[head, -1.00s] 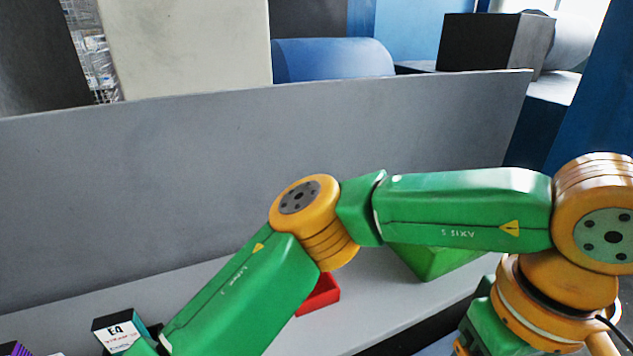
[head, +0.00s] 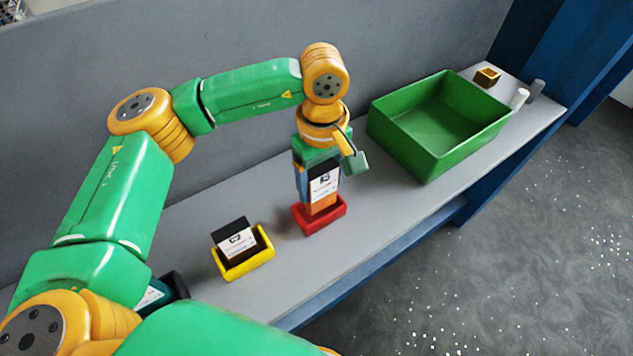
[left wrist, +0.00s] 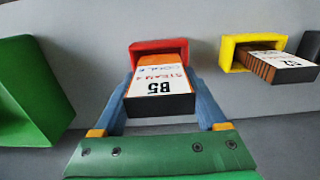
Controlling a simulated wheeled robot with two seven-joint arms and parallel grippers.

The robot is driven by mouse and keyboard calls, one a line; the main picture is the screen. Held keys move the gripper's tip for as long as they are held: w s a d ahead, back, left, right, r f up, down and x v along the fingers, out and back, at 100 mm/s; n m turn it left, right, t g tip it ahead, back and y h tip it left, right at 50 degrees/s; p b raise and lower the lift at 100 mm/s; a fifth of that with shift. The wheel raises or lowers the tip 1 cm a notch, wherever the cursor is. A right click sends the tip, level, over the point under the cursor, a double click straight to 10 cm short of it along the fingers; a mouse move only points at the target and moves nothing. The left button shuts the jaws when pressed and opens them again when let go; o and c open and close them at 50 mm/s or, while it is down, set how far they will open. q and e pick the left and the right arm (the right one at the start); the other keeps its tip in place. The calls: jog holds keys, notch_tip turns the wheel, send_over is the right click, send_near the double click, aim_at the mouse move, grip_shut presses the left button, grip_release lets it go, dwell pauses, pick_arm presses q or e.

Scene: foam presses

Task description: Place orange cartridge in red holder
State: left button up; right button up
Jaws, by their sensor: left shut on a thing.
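The orange cartridge (head: 323,192) has a dark top and a white label, which reads B5 upside down in the left wrist view (left wrist: 158,84). It stands roughly upright, with its lower end at the mouth of the red holder (head: 322,219) and seemingly inside it. How deep it sits I cannot tell. The red holder also shows in the left wrist view (left wrist: 150,46), around the cartridge's far end. My left gripper (left wrist: 160,92) is shut on the cartridge, with a blue finger on each side. In the head view my left gripper (head: 318,176) is just above the red holder. My right gripper is out of view.
A yellow holder (head: 247,267) with a brown cartridge (head: 236,241) stands left of the red one. A black holder (head: 178,284) is partly behind my arm. A large green bin (head: 425,158) stands to the right. A small gold box (head: 487,77) and cylinders stand beyond.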

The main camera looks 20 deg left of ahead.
aim_at(319, 190)
pick_arm(q)
jog(key=f, duration=0.2)
jog(key=f+p, duration=0.1)
jog(key=f, duration=0.1)
jog(key=shift+w+a, duration=0.25)
jog(key=shift+f, duration=0.35)
jog(key=o, duration=1.3)
jog(key=shift+o, duration=0.2)
jog(key=shift+r, duration=0.25)
jog(key=shift+w+r, duration=0.1)
jog(key=shift+r, duration=0.2)
notch_tip(319, 190, up, 11)
jog(key=shift+f+b, duration=0.15)
jog(key=shift+b, duration=0.95)
jog(key=shift+r, duration=0.35)
